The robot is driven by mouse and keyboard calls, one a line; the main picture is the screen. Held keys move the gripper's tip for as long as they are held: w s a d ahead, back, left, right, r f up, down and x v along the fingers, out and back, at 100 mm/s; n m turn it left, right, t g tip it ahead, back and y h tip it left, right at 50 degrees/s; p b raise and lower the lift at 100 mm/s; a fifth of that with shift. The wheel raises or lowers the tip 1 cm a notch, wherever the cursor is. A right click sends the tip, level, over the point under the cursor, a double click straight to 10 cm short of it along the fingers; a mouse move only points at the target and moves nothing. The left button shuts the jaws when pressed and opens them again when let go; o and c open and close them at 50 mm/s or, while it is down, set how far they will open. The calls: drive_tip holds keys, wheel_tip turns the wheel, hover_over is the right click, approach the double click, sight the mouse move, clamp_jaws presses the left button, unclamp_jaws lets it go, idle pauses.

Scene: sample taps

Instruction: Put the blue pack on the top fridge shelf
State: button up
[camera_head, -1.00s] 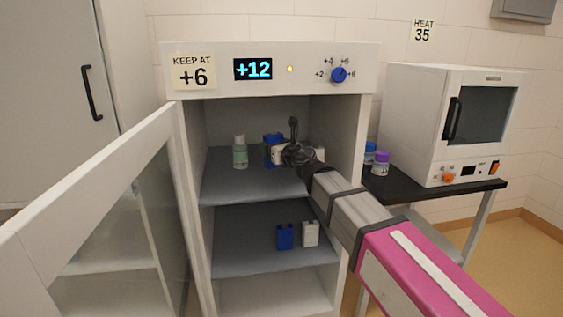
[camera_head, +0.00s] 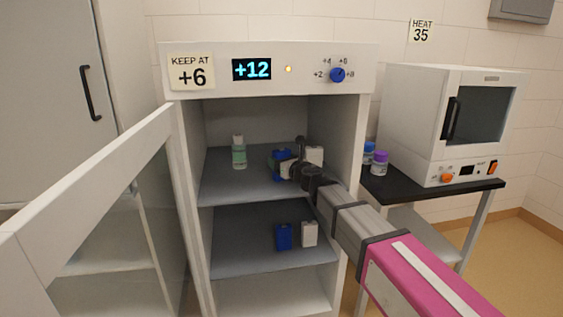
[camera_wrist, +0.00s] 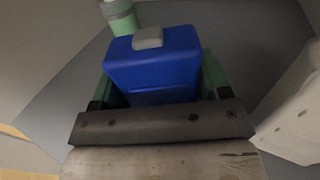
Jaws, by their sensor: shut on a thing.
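The blue pack (camera_head: 281,153), with a grey cap in the wrist view (camera_wrist: 152,65), is between the fingers of my gripper (camera_head: 286,167). My gripper, with green fingers in the wrist view (camera_wrist: 160,92), is shut on the pack's sides. The pack looks roughly upright over the top fridge shelf (camera_head: 222,181), inside the open fridge. My gripper hides part of it in the head view. I cannot tell whether its base touches the shelf.
A green bottle (camera_head: 239,153) stands left on the top shelf, and a white pack (camera_head: 314,155) stands right. Another blue pack (camera_head: 284,236) and a white pack (camera_head: 309,233) are on the shelf below. The fridge door (camera_head: 95,195) is open to the left.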

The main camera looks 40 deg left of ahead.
drive_tip(key=shift+f, duration=0.1)
drive_tip(key=o, duration=1)
drive_tip(key=v, duration=1.2)
